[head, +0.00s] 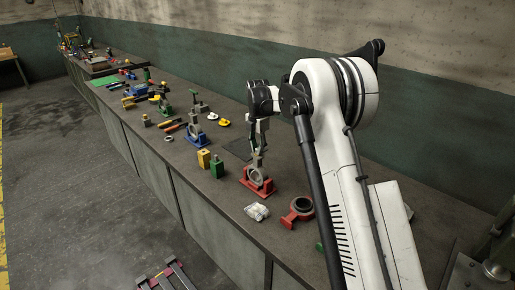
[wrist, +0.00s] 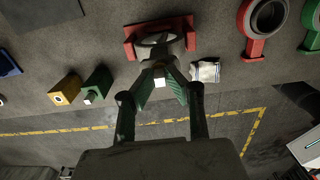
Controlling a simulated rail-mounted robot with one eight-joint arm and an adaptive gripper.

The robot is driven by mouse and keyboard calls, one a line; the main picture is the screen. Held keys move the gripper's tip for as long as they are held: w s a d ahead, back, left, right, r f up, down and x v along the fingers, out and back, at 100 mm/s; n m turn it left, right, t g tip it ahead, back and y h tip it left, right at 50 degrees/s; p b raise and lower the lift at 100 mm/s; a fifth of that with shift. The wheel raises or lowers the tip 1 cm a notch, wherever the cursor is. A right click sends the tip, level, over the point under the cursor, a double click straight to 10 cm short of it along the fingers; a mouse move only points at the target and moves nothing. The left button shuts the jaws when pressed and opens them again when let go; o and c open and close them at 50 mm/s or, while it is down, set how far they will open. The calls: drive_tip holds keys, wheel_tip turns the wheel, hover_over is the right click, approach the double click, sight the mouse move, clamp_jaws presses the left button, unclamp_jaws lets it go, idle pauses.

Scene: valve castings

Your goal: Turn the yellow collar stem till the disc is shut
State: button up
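A valve with a grey ring body on a red base (head: 262,187) stands on the bench below my gripper (head: 257,150). In the wrist view its red base (wrist: 183,28) and ring (wrist: 158,40) lie just beyond the fingertips. My gripper (wrist: 161,76) points down at the top of this valve, with its two fingers on either side of a small pale square end (wrist: 159,82), seemingly the stem. The frames do not show whether the fingers touch it. The disc's angle is unclear.
A yellow block (head: 204,158) and a green block (head: 217,166) stand left of the valve. A red ring part (head: 298,211) lies to the right. A blue-based valve (head: 196,137) stands farther back.

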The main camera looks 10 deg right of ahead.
clamp_jaws()
drive_tip(key=shift+f+m+b, duration=0.1)
drive_tip(key=shift+m+b, duration=0.4)
drive_tip(key=shift+m, duration=1)
drive_tip(key=shift+b, duration=0.3)
